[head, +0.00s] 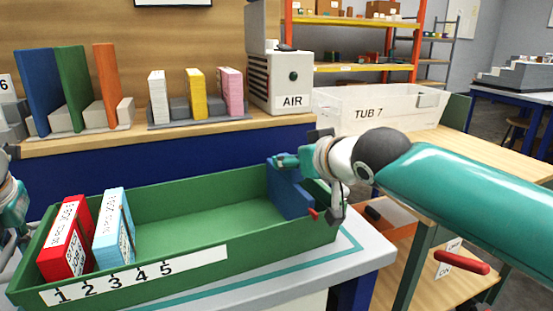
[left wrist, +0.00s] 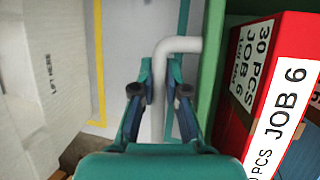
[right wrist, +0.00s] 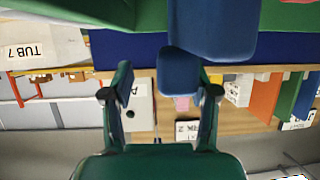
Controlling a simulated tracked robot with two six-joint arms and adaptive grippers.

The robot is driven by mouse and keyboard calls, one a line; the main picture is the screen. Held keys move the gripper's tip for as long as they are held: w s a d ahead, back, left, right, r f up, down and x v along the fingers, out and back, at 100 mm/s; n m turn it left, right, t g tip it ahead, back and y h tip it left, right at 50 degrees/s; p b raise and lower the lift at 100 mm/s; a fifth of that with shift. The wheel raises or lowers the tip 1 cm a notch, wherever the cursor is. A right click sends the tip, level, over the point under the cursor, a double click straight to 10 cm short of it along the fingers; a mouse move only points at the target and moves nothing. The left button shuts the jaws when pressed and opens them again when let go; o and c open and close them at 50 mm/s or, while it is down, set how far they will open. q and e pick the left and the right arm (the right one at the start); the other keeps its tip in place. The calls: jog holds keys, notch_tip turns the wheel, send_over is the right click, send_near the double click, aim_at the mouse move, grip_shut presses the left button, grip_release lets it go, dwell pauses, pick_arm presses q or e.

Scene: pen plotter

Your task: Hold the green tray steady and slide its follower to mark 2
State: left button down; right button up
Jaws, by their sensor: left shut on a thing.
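The green tray (head: 190,262) lies on the bench, with marks 1 to 5 on a white strip on its front wall. The blue follower (head: 288,195) stands upright near its right end, well right of mark 5. A red box (head: 68,240) and a light blue box (head: 114,232) stand at the left end. My left gripper (left wrist: 160,72) is shut on the pale bar handle (left wrist: 182,45) at the tray's left end. My right gripper (right wrist: 163,72) is open, with the follower's blue tab (right wrist: 180,75) between its fingers, nearer one finger.
Behind the tray, a wooden shelf holds colored books (head: 72,88), smaller blocks and the AIR unit (head: 280,80). A clear tub (head: 400,105) stands at the back right. The tray floor between the light blue box and the follower is clear.

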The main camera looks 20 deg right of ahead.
jog(key=a+v, duration=0.1)
jog(key=v, duration=1.2)
jog(key=shift+s+d, duration=0.3)
jog(key=shift+d, duration=0.15)
dwell(0.3)
jog(key=shift+w+a, duration=0.1)
jog(key=x, duration=1.3)
jog(key=shift+a+f, duration=0.4)
grip_shut()
